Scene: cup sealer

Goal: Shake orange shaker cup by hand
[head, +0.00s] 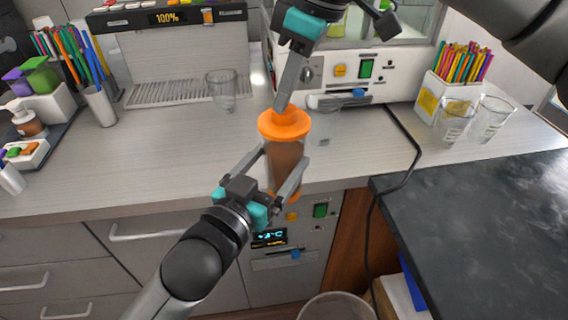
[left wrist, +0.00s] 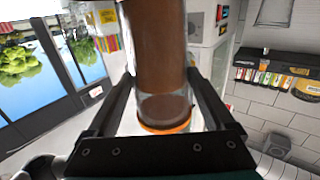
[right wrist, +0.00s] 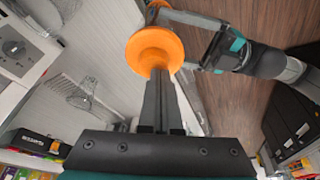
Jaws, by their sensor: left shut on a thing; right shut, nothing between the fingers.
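The orange shaker cup (head: 285,165) is a clear cup with brown liquid, an orange lid and an orange base. It is held upright, a little tilted, in front of the counter's front edge. My left gripper (head: 283,190) is shut on its body from below. In the left wrist view the cup (left wrist: 160,60) stands between the two fingers. My right gripper (head: 282,105) points down with its fingers shut and its tips at the lid's top. In the right wrist view the shut fingers (right wrist: 158,80) reach the orange lid (right wrist: 155,48), with nothing seen between them.
A clear glass (head: 222,90) stands by the drip tray (head: 170,92), and another (head: 324,127) stands behind the cup. Two glasses (head: 452,122) and a straw box (head: 440,97) are at right. A dark countertop (head: 480,220) lies front right. A bin (head: 335,308) is below.

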